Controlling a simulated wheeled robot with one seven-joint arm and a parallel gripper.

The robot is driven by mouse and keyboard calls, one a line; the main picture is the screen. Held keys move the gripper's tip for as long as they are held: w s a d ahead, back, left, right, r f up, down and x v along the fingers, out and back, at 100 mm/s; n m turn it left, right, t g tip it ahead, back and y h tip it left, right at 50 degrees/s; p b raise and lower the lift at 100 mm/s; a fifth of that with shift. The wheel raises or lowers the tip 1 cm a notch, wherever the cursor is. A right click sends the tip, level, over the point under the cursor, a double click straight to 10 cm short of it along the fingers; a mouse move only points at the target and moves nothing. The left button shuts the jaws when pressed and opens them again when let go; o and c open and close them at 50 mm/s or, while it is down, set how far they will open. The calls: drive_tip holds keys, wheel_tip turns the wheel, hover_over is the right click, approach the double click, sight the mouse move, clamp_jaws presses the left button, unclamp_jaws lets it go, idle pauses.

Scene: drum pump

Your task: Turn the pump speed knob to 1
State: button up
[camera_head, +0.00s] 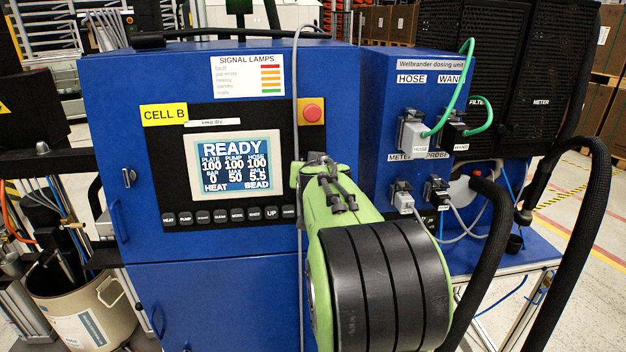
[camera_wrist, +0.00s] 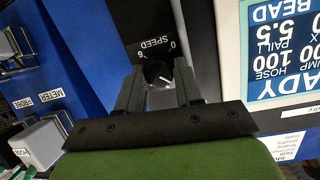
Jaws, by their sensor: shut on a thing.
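The speed knob (camera_wrist: 158,73) is a small dark knob with a white pointer mark, on a black panel under the label SPEED. It shows upside down in the wrist view. A 0 stands on one side of the scale and a digit that may be 6 or 9 on the other. My gripper (camera_wrist: 160,84) is shut on the knob, with a finger on each side of it. The white mark slants between the fingers; its exact scale value cannot be read. In the head view my green arm covers the knob and most of the gripper.
The blue cabinet (camera_head: 215,290) carries a display (camera_head: 237,164) reading READY, with PUMP 100. A row of buttons (camera_head: 228,215) lies below it, and a red stop button (camera_head: 312,112) above my arm. Plugs and green cables (camera_head: 440,125) are at right, with black hoses (camera_head: 590,230).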

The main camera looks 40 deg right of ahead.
drive_tip(key=shift+a+f+n+h+b, duration=0.15)
drive_tip(key=shift+n+h+b, duration=0.15)
drive_tip(key=shift+n+b, duration=0.65)
drive_tip(key=shift+d+f+n+h+b, duration=0.1)
drive_tip(key=shift+n+h+b, duration=0.25)
drive_tip(key=shift+n, duration=1.1)
drive_tip(key=shift+a+f+n+h+b, duration=0.2)
drive_tip(key=shift+n+b, duration=0.45)
drive_tip(key=shift+n, duration=0.55)
drive_tip(key=shift+d, duration=0.15)
drive_tip(key=o, duration=1)
drive_tip(key=shift+r, duration=0.25)
